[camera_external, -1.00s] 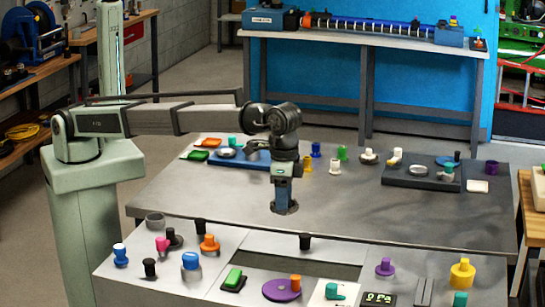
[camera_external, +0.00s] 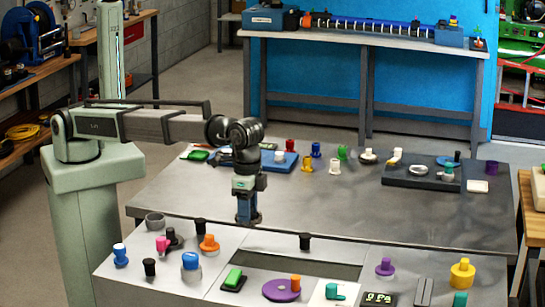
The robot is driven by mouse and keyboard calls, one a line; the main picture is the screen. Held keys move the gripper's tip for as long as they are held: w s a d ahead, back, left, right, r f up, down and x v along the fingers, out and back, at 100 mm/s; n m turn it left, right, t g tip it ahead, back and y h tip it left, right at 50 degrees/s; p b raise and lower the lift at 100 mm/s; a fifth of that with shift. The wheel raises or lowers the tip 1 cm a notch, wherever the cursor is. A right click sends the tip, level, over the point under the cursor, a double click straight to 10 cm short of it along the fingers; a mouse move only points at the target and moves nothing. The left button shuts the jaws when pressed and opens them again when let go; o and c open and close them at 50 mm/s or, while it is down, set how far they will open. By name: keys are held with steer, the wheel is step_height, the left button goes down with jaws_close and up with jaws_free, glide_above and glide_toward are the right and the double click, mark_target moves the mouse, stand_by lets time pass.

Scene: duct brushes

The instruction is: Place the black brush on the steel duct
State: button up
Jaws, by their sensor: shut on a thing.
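My gripper (camera_external: 247,214) points straight down near the front middle of the large grey table. It is shut on a dark, round-based thing (camera_external: 248,222), which looks like the black brush; the fingers hide most of it. It hangs low, and I cannot tell whether it touches the surface. A short grey open ring (camera_external: 155,219), possibly the steel duct, stands to the left near the table's front edge. My gripper is well to its right and apart from it.
The front panel holds several small pieces: an orange one (camera_external: 209,244), black ones (camera_external: 200,228) (camera_external: 305,241), and a purple disc (camera_external: 279,291). A blue board (camera_external: 290,162) and a dark tray (camera_external: 402,178) lie at the back. The table's middle is clear.

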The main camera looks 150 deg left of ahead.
mark_target(248, 244)
steer(key=shift+f, duration=2.95)
steer(key=shift+f, duration=0.1)
steer(key=o, duration=1.1)
step_height(248, 244, up, 12)
steer(key=shift+r, duration=0.15)
